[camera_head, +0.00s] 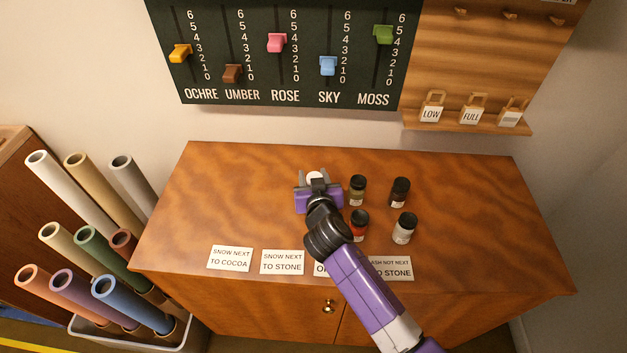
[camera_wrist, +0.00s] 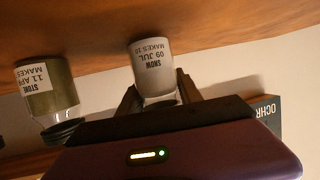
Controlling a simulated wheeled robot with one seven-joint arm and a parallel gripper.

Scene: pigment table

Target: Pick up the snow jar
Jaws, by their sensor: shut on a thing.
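The snow jar (camera_wrist: 150,62) is pale white, and its label reads SNOW upside down in the wrist view. In the head view only a white bit of it (camera_head: 314,176) shows between the fingers. My gripper (camera_head: 316,180) is shut on it, with one finger on each side near its lid end in the wrist view (camera_wrist: 158,96). The lid is mostly hidden by the gripper. I cannot tell whether the jar's base touches the cabinet top. The green stone jar (camera_head: 357,190) stands just right of my gripper; it also shows in the wrist view (camera_wrist: 48,88).
A dark brown jar (camera_head: 400,191), a red jar (camera_head: 359,225) and a pale grey-white jar (camera_head: 404,229) stand on the wooden cabinet top (camera_head: 220,190). Several cards lie along its front edge, partly covered by my arm. The left of the top is clear. A slider board (camera_head: 290,60) hangs behind.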

